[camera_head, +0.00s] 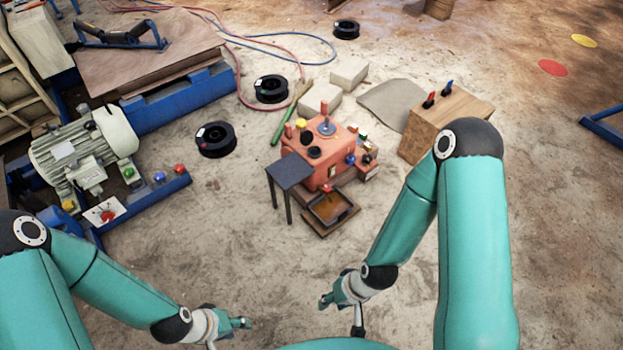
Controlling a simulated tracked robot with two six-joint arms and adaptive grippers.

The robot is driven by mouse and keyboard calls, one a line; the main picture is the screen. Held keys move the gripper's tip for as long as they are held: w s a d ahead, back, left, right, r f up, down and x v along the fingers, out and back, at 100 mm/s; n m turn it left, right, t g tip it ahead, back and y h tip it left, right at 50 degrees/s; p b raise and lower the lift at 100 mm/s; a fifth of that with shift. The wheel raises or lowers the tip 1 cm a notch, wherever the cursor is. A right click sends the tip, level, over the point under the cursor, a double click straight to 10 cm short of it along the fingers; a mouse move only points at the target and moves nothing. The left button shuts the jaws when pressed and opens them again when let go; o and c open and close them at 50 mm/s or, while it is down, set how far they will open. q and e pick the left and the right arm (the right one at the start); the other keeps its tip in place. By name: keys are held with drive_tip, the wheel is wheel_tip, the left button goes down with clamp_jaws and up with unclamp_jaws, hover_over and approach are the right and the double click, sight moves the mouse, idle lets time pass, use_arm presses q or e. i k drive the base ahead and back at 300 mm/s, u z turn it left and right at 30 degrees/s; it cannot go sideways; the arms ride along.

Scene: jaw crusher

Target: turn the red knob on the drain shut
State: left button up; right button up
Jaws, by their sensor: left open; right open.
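An orange-red box-shaped machine (318,166) stands on the sandy floor in the middle of the head view. A small red knob (327,187) shows low on its front, just above a shallow tray (351,211) with brown contents. The knob is too small to tell how far it is turned. My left gripper (230,334) is open and empty at the bottom, left of and nearer than the tray. My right gripper (341,311) is open and empty, nearer than the tray and apart from it. Its fingers point down and left.
A small dark table (289,174) stands against the machine's front left. A wooden box (444,115) with red and blue handles is behind right. A grey motor (85,150) on a blue frame is at left. Black spools (215,139) and hoses lie behind; the near floor is clear.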

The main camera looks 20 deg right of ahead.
sight(327, 189)
drive_tip(key=u, duration=0.2)
drive_tip(key=i, duration=1.15)
drive_tip(key=z, duration=0.1)
